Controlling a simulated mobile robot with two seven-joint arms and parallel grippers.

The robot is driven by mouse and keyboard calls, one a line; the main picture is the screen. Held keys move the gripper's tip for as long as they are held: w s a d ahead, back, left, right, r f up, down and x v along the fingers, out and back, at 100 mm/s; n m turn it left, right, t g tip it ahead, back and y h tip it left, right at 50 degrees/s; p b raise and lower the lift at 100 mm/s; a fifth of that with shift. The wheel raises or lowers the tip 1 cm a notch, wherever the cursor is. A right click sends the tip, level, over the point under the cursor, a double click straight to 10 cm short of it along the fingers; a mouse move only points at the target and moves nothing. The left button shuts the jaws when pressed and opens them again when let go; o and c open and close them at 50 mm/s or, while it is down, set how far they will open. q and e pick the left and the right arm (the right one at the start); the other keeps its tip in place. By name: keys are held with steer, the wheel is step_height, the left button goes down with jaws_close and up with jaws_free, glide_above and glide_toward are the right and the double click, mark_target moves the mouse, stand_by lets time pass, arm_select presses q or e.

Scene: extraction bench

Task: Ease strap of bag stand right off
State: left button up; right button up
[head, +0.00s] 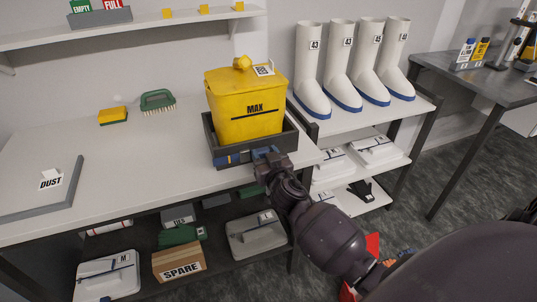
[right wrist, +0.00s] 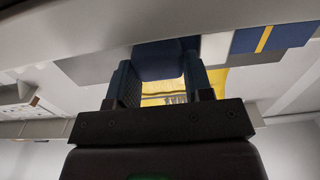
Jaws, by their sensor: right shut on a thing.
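The yellow bag (head: 243,118) marked MAX, with a knotted top, stands in the dark grey bag stand (head: 290,138) at the bench's front edge. A blue strap (head: 233,159) runs along the stand's front. My right gripper (head: 266,154) is at the right part of that front. In the right wrist view its fingers (right wrist: 162,85) are closed on a dark blue piece, the strap's tab (right wrist: 160,60), with yellow behind it. A blue panel with a yellow stripe (right wrist: 265,39) shows beside it. Whether the strap is loose from the stand cannot be told. My left gripper is not in view.
White boots (head: 345,70) stand on a rack at right. A lower shelf holds a SPARE box (head: 179,262). The bench's middle is clear.

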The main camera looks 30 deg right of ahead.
steer(key=o, duration=1.3)
steer(key=shift+a, duration=0.1)
